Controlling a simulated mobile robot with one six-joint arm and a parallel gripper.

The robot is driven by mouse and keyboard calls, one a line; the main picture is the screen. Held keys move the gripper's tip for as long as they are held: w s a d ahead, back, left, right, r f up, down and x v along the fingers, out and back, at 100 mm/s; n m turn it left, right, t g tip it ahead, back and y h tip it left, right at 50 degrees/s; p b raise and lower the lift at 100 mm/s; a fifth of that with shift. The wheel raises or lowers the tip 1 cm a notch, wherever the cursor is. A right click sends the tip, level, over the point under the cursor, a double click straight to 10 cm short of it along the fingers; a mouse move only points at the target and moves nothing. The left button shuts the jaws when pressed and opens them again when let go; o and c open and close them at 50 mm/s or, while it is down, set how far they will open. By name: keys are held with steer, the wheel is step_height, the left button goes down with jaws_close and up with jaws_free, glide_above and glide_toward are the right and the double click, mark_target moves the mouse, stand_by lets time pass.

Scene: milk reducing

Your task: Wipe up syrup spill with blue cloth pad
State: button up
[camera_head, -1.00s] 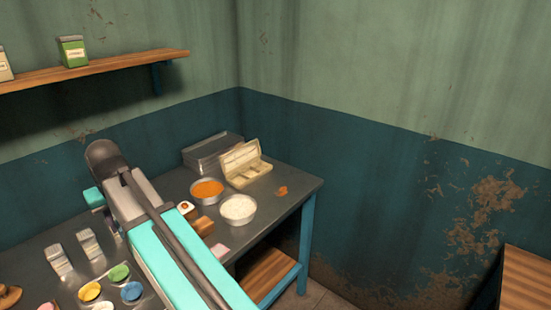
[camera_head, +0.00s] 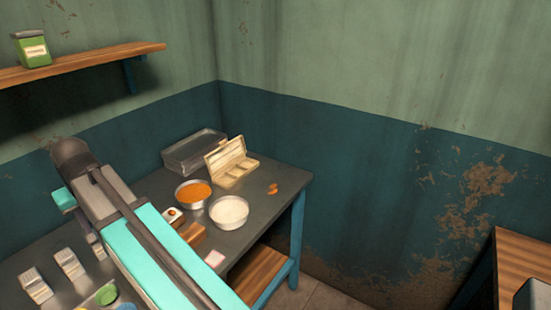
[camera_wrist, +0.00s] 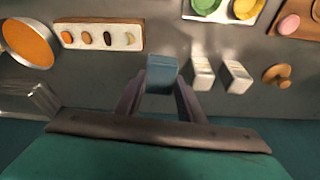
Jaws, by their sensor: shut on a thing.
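My gripper (camera_wrist: 160,90) is shut on a blue block-shaped pad (camera_wrist: 162,72), seen in the wrist view between the two fingers. It is over the grey table, left of two white ribbed blocks (camera_wrist: 203,72). In the head view my own arm hides the gripper and the pad. Small orange-brown patches (camera_head: 272,189) lie on the table's right end in the head view; I cannot tell whether they are syrup or solid pieces. No clear spill shows in the wrist view.
On the grey table (camera_head: 262,213) stand a bowl of orange contents (camera_head: 194,193), a bowl of white contents (camera_head: 229,211), an open beige compartment box (camera_head: 231,165) and a metal tray (camera_head: 194,150). A strip with several small pieces (camera_wrist: 102,37) lies near the gripper.

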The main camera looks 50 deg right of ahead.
steer(key=shift+a, duration=0.1)
steer(key=d+f+n+y+p, duration=0.15)
steer(key=d+n+p, duration=0.35)
steer(key=d, duration=3)
steer(key=s+d+f+n+p, duration=0.1)
steer(key=s+d, duration=0.4)
steer(key=d, duration=0.4)
steer(key=s+d+f+n+p, duration=0.1)
steer(key=s+d, duration=0.4)
steer(key=d, duration=0.5)
steer(key=s+d+f+n+g+y+p, duration=0.1)
steer(key=s+d+f+n, duration=0.1)
steer(key=s+d, duration=0.3)
steer(key=d+n, duration=0.1)
steer(key=d, duration=0.3)
steer(key=shift+s+d+f+p, duration=0.15)
steer(key=shift+d+f+p, duration=0.2)
steer(key=shift+f, duration=0.05)
steer(key=shift+f, duration=0.1)
